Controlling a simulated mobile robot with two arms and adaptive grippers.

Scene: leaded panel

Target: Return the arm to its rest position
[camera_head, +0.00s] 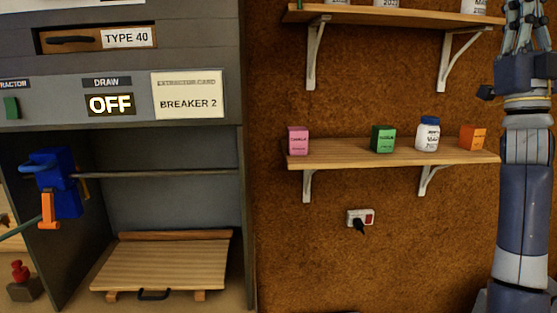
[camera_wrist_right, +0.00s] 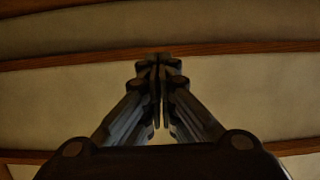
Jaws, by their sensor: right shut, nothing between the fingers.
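My right arm (camera_head: 524,200) stands upright along the right edge of the head view. Its gripper (camera_head: 524,25) points up at the top right corner, in front of the right end of the upper shelf. In the right wrist view my right gripper (camera_wrist_right: 158,65) is shut, with its fingertips together and nothing held. Behind it are pale panels with wooden beams, apart from the fingers as far as I can tell. My left gripper is in neither view.
A wooden shelf (camera_head: 340,152) carries small boxes and a white jar (camera_head: 428,133). An upper shelf (camera_head: 400,16) is close to my right gripper. At left stand a grey cabinet (camera_head: 150,60), a blue clamp (camera_head: 60,185) on a rod and a wooden board (camera_head: 160,268).

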